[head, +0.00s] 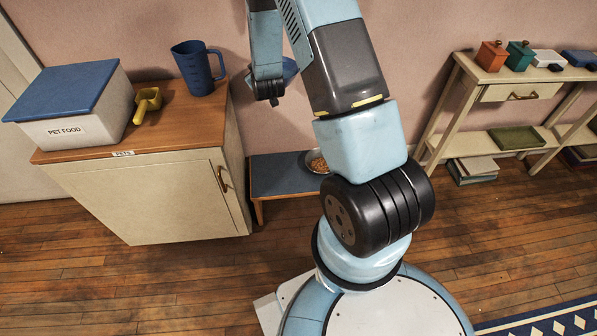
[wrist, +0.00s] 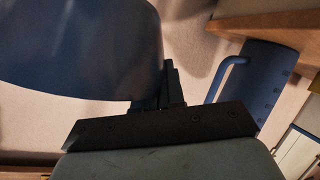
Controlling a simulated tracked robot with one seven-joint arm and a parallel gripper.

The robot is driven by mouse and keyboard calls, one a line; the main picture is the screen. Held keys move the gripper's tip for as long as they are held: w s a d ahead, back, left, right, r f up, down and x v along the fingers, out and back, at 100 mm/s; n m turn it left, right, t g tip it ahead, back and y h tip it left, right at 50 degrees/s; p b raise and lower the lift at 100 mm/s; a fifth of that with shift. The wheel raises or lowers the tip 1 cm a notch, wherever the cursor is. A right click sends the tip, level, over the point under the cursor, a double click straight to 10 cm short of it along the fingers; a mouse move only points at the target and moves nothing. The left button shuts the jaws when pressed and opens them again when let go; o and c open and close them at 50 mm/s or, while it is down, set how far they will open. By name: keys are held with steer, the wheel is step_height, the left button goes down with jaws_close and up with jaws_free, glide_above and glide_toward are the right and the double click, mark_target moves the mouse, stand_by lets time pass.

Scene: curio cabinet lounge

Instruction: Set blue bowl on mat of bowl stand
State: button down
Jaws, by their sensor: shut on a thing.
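My gripper (head: 272,94) is shut on the blue bowl (head: 290,68), which is partly hidden behind my arm in the head view. In the wrist view the blue bowl (wrist: 80,45) fills the upper left, its edge between my dark fingers (wrist: 170,92). The bowl is in the air, above and apart from the bowl stand. The low wooden bowl stand (head: 259,208) has a dark blue-grey mat (head: 283,175) on top. A metal bowl of kibble (head: 314,161) sits at the stand's right part, partly hidden by my arm.
A cabinet (head: 150,200) left of the stand carries a pet food box (head: 70,105), a yellow scoop (head: 147,104) and a blue jug (head: 197,68). The jug also shows in the wrist view (wrist: 262,82). A shelf table (head: 455,105) stands at right. The mat's left part is clear.

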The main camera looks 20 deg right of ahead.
steer(key=s+d+f+n+y, duration=0.1)
steer(key=s+f+n+y, duration=0.2)
steer(key=f, duration=0.8)
steer(key=s+d+f+n+y, duration=0.2)
steer(key=s+f+y, duration=0.1)
steer(key=f, duration=0.8)
steer(key=s+a+f+n+g+y, duration=0.2)
steer(key=s+a+f+n+y, duration=0.25)
steer(key=s+f, duration=1)
glide_above(271, 184)
steer(key=shift+g, duration=0.3)
steer(key=shift+a+f, duration=0.15)
steer(key=shift+f, duration=6.25)
steer(key=c, duration=1.7)
jaws_free()
steer(key=o, duration=0.5)
steer(key=shift+c, duration=0.2)
